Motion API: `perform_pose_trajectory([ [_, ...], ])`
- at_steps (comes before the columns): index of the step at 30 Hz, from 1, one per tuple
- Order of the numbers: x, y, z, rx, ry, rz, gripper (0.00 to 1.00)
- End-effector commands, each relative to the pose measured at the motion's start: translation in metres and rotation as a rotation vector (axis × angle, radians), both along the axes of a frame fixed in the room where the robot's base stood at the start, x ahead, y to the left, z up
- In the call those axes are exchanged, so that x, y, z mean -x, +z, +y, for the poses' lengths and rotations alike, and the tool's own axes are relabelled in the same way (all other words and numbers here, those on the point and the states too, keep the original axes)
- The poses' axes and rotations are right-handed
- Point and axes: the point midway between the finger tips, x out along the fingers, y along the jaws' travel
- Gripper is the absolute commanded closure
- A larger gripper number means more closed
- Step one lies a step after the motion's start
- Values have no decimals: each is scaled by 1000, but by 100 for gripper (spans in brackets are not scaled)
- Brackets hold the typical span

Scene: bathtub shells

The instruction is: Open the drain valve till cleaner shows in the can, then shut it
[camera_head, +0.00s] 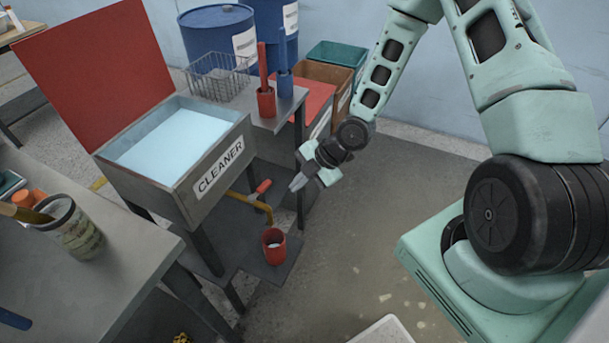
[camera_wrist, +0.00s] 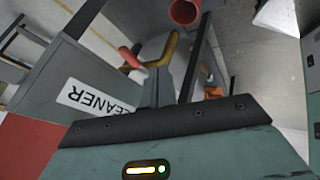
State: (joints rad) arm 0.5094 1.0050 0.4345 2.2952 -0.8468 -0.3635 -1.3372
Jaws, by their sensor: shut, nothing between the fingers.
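The open tank (camera_head: 200,180) labelled CLEANER holds pale blue liquid. A yellow drain pipe (camera_head: 262,206) comes out low on its right side and bends down. The drain valve's red handle (camera_head: 263,186) sits on the pipe; both pipe (camera_wrist: 170,48) and handle (camera_wrist: 130,57) show in the wrist view. A red can (camera_head: 274,247) stands on the low shelf below the spout; its inside looks pale at the bottom, but I cannot tell whether that is cleaner. It also shows in the wrist view (camera_wrist: 184,10). My gripper (camera_head: 297,184) is shut and empty, just right of the handle and apart from it.
The tank's red lid (camera_head: 95,70) stands open. A side table right of the tank carries a wire basket (camera_head: 215,78) and red and blue holders. Blue drums (camera_head: 215,35) stand behind. A workbench (camera_head: 110,265) is at left. Floor on the right is open.

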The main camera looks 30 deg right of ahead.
Motion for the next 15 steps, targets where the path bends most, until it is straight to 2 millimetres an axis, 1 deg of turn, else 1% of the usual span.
perform_pose_trajectory([
  [1,-2,-10,8,-2,2,4,100],
  [3,-6,-22,15,-1,1,3,100],
  [7,-14,-40,28,-1,0,3,100],
  [9,-28,-35,31,-1,-4,-1,100],
  [15,-46,-36,39,-1,-3,1,100],
])
